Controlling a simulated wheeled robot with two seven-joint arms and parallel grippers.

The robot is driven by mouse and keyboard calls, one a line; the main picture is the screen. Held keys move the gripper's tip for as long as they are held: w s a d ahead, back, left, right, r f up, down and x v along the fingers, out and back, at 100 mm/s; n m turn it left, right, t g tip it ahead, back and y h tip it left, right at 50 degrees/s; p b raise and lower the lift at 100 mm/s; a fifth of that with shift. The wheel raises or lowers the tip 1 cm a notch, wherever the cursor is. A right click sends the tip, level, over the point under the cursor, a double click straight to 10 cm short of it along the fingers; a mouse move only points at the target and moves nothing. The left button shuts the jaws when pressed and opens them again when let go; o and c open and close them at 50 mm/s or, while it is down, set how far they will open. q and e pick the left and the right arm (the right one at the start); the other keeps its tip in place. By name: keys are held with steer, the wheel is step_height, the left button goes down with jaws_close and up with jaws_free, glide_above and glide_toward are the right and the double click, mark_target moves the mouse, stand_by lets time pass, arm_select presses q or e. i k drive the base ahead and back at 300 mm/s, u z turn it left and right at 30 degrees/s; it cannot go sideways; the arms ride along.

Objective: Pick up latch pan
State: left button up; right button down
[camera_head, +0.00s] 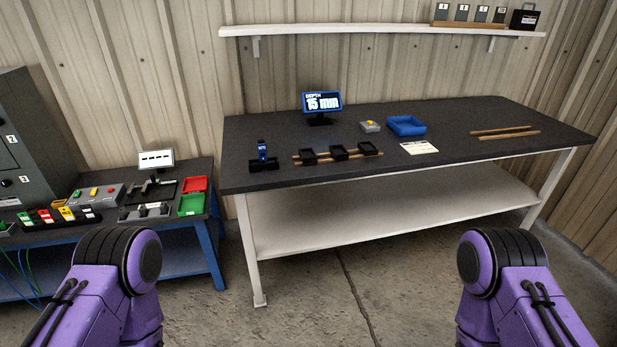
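Several small black pan-like trays are on the dark workbench (455,124). Three of them, a left one (309,158), a middle one (339,154) and a right one (368,149), sit in a row on thin wooden strips. A separate black holder (264,166) stands to their left, with a blue upright device (262,150) at it. I cannot tell which of these is the latch pan; no label is readable. Only purple links of my two arms show at the bottom, well short of the bench. Neither gripper is in view.
The bench also holds a depth display (321,102) reading 15 mm, a button box (370,126), a blue bin (406,126), a white sheet (419,148) and two wooden strips (505,132). A blue-legged table (206,228) with red and green trays stands left. Open floor lies before the bench.

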mark_target(307, 156)
steer(key=z, duration=0.85)
steer(key=i, duration=0.85)
steer(key=u, duration=0.15)
